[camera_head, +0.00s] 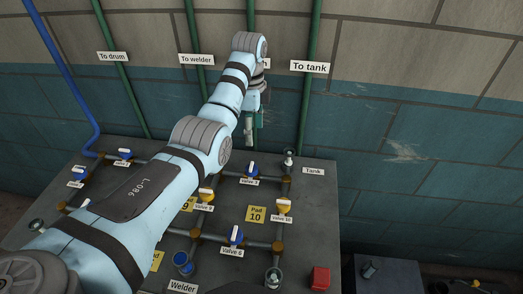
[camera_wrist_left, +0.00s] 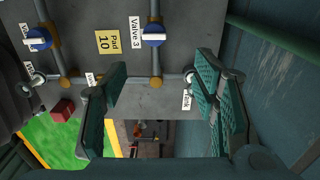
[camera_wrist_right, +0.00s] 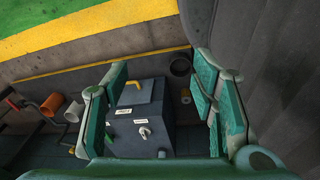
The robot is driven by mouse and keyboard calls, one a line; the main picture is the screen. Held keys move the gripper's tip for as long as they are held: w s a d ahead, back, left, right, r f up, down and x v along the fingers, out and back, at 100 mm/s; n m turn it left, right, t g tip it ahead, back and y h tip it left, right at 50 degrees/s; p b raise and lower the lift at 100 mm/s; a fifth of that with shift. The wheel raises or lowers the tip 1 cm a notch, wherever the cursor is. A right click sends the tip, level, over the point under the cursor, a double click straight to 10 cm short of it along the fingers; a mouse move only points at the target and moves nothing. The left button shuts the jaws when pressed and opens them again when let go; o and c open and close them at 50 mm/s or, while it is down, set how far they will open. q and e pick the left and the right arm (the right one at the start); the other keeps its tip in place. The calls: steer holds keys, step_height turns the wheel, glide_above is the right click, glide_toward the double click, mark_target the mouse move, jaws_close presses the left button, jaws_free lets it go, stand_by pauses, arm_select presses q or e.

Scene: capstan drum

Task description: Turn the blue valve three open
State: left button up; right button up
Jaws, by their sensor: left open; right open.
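Blue valve 3 (camera_head: 252,171) sits on a grey pipe at the back of the grey panel (camera_head: 325,215). It also shows at the top of the left wrist view (camera_wrist_left: 153,34), where its white handle bar appears to lie across the pipe. My left gripper (camera_head: 254,120) is open and empty beyond valve 3, near the wall, partly hidden by my arm. In the left wrist view its fingers (camera_wrist_left: 165,85) are spread, with valve 3 apart from them. My right gripper (camera_wrist_right: 160,78) is open and empty, facing a grey box, and away from valve 3.
Blue valve 6 (camera_head: 235,236), yellow valve 10 (camera_head: 284,207) and another yellow valve (camera_head: 206,195) stand near valve 3. Green pipes (camera_head: 309,90) rise along the wall behind. A red block (camera_head: 320,278) is at the panel's front right. A grey box (camera_wrist_right: 142,110) stands low.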

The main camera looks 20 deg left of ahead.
arm_select(q)
glide_above(251, 166)
steer(key=f, duration=0.5)
steer(key=shift+s+f, duration=0.35)
steer(key=f, duration=0.2)
steer(key=f+b, duration=0.1)
steer(key=f, duration=0.2)
steer(key=w+f+b, duration=0.1)
steer(key=f, duration=0.2)
steer(key=shift+f, duration=0.15)
steer(key=shift+s+r, duration=0.15)
steer(key=shift+r, duration=0.05)
steer(key=shift+c, duration=0.7)
steer(key=c, duration=1)
steer(key=shift+c, duration=0.2)
arm_select(e)
steer(key=shift+s+f, duration=0.3)
steer(key=shift+f, duration=0.2)
steer(key=shift+s+f, duration=0.25)
steer(key=shift+f, duration=0.25)
